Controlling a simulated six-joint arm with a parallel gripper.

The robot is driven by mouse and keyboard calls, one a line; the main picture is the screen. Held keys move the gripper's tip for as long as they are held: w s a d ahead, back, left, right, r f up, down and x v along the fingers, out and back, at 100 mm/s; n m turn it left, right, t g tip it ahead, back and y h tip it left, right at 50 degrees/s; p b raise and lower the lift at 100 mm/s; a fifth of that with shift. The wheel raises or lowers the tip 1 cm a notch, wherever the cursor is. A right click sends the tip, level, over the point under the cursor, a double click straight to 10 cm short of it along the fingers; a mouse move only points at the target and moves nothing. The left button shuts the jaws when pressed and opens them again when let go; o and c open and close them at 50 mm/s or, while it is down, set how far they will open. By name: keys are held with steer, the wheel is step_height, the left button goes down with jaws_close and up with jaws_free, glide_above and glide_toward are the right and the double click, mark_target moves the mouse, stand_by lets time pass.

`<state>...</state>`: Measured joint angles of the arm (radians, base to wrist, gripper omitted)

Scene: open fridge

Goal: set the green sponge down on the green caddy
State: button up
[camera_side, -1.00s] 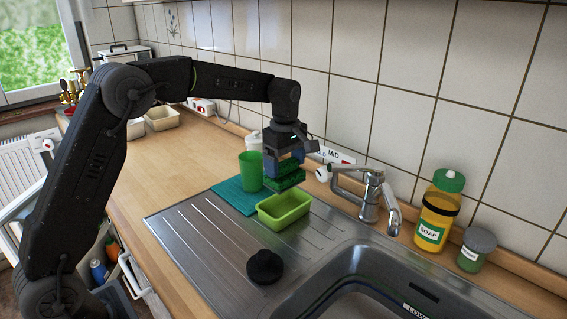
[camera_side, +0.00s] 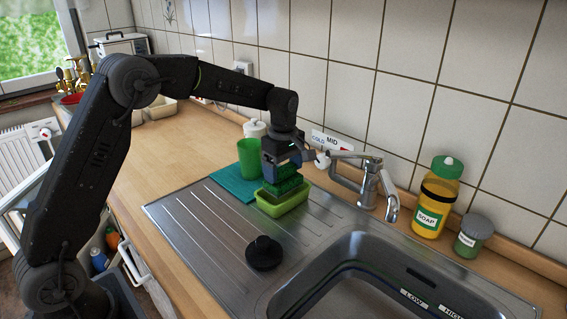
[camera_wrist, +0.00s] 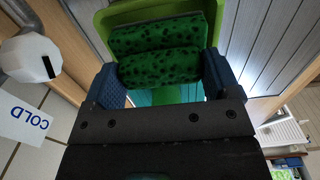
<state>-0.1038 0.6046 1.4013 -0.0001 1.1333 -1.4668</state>
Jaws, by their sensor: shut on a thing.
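The green sponge (camera_side: 284,184) is dark green with black spots and sits between the two fingers of my gripper (camera_side: 281,176). In the wrist view the sponge (camera_wrist: 160,55) fills the gap between the blue fingers of my gripper (camera_wrist: 160,85). My gripper is shut on it. The light green caddy (camera_side: 283,210) stands on the metal drainboard. The sponge is at the caddy's opening, with its lower part at about rim height; I cannot tell whether it touches the caddy. The caddy's rim (camera_wrist: 103,22) also shows behind the sponge in the wrist view.
A green cup (camera_side: 251,160) stands on a teal cloth (camera_side: 232,182) left of the caddy. The faucet (camera_side: 369,185) is close on the right. A black plug (camera_side: 264,253) lies on the drainboard (camera_side: 200,235). A soap bottle (camera_side: 435,200) stands farther right.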

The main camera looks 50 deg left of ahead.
steer(key=shift+f, duration=0.1)
steer(key=o, duration=0.8)
steer(key=shift+c, duration=0.8)
steer(key=shift+r, duration=3.5)
